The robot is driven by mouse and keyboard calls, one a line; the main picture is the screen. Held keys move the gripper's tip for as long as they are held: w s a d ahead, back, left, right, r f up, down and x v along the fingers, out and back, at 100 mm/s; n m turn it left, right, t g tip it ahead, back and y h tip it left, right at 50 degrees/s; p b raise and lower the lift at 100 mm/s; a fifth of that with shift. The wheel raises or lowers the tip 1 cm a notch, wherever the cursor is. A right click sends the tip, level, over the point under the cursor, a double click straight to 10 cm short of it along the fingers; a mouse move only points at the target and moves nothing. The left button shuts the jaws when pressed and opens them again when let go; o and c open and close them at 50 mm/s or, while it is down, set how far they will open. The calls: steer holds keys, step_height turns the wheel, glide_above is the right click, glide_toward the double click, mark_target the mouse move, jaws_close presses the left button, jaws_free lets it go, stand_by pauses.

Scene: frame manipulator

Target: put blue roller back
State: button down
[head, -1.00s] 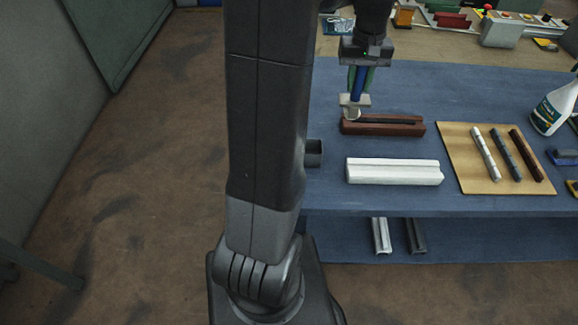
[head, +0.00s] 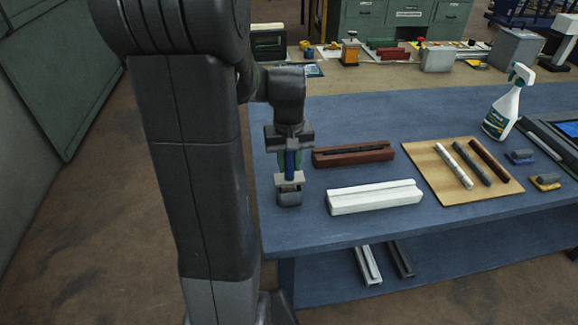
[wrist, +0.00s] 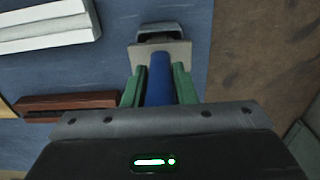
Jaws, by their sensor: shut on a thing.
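My gripper (head: 290,160) is shut on the blue handle of the blue roller (head: 289,163). The roller points down, with a pale plate below the fingers. In the wrist view its blue handle (wrist: 159,80) sits between the green fingers, and the pale plate (wrist: 160,54) is beyond them. A small dark holder (head: 289,197) is at the left part of the blue table, right under the plate. The holder (wrist: 163,29) also shows in the wrist view, partly covered by the plate. The roller's head is hidden; I cannot tell whether it is inside the holder or just above it.
A brown grooved block (head: 352,154) and a white grooved block (head: 375,197) lie just right of the gripper. A tan board (head: 427,178) carries three rods. A spray bottle (head: 503,110) stands farther right. The blue table's left edge is close to the holder.

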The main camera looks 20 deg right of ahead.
steer(key=shift+f, duration=0.7)
steer(key=c, duration=1.2)
jaws_free()
steer(key=shift+f, duration=0.1)
steer(key=shift+o, duration=0.2)
step_height(320, 180, up, 12)
steer(key=shift+r, duration=0.15)
